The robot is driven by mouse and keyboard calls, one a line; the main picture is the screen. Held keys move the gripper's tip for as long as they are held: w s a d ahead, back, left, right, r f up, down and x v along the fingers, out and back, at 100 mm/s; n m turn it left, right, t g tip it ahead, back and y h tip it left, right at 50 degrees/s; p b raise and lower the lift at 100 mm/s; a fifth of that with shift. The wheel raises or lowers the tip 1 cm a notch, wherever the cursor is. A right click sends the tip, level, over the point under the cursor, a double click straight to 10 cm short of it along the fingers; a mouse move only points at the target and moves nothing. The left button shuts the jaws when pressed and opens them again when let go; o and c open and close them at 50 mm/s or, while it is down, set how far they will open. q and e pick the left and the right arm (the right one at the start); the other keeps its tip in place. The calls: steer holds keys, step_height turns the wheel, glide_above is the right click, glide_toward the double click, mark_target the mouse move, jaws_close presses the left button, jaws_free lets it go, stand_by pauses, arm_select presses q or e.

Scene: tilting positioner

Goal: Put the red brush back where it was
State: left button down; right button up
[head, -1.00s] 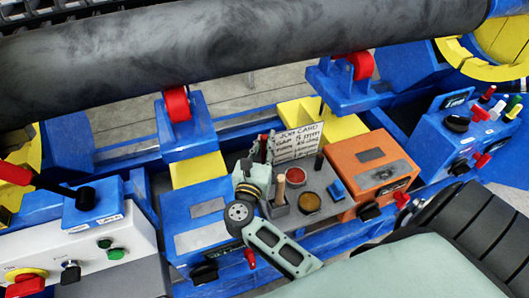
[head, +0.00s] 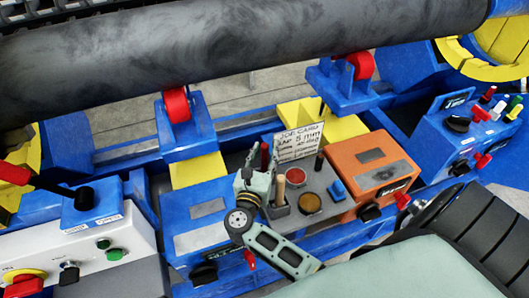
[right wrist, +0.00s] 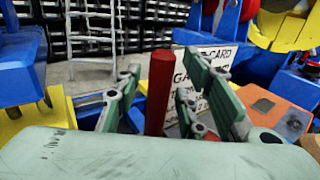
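The red brush (head: 265,156) stands upright at the back left of the grey tray (head: 333,208), in front of the job card. Its lower end is hidden behind my right gripper (head: 256,170). In the right wrist view the red handle (right wrist: 159,92) rises between the two green-grey fingers of the gripper (right wrist: 165,98), with a gap visible on both sides. The right gripper is open and not closed on it. Whether the brush sits in a holder cannot be seen. My left gripper is not in view.
A wooden-handled tool (head: 280,188) stands in a grey holder close to my right gripper. A red tin (head: 297,176), a brown tin (head: 309,203) and the job card (head: 299,143) are nearby. An orange box (head: 372,172) stands right; a dark roller (head: 240,55) spans above.

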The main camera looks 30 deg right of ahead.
steer(key=shift+a, duration=0.15)
steer(key=b+v, duration=0.2)
steer(key=v, duration=0.9)
steer(key=shift+s+a, duration=0.25)
steer(key=shift+s, duration=0.1)
steer(key=shift+r, duration=0.1)
